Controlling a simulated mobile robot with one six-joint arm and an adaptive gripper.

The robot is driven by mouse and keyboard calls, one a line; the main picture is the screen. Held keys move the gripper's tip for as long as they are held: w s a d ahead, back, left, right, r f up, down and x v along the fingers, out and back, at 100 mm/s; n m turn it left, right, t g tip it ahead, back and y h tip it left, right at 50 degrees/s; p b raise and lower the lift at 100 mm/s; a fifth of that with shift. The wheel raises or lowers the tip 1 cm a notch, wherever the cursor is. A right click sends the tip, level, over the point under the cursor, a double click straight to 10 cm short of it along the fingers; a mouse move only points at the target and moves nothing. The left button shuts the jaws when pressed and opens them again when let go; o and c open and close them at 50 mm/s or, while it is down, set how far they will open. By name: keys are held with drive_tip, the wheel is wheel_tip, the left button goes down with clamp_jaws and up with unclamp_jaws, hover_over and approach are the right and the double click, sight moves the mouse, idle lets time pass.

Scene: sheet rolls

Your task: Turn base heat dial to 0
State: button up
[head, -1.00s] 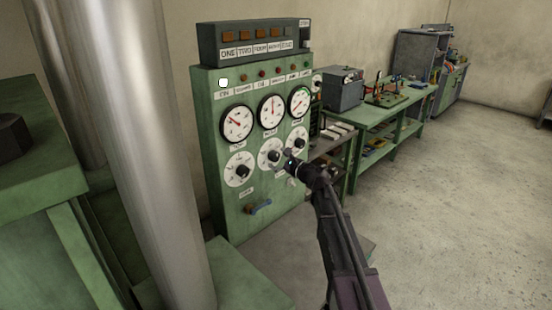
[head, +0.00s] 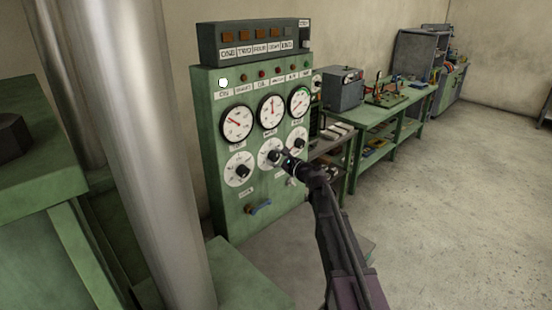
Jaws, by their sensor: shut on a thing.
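A green control panel (head: 216,190) stands at the centre-left of the head view. It has a row of white gauges with three white dials with black knobs below them: a left dial (head: 232,162), a middle dial (head: 265,158) and a right dial (head: 298,134). The labels under the dials are too small to read, so I cannot tell which is base heat. My gripper (head: 284,158) is at the middle dial and shut on its knob. The gripper hides part of that dial, and its setting cannot be read.
A large grey metal column (head: 150,150) stands close on the left, beside a green machine frame (head: 40,200). A green workbench (head: 372,128) runs along the wall to the right. The floor (head: 460,200) at right is clear.

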drive_tip(key=shift+n, duration=0.3)
drive_tip(key=n, duration=0.5)
drive_tip(key=shift+w, duration=0.1)
drive_tip(key=n, duration=1.2)
drive_tip(key=shift+n, duration=0.3)
drive_tip(key=n, duration=0.5)
drive_tip(key=shift+n, duration=0.3)
drive_tip(key=o, duration=1.1)
drive_tip(key=shift+a, duration=0.1)
drive_tip(key=shift+o, duration=0.2)
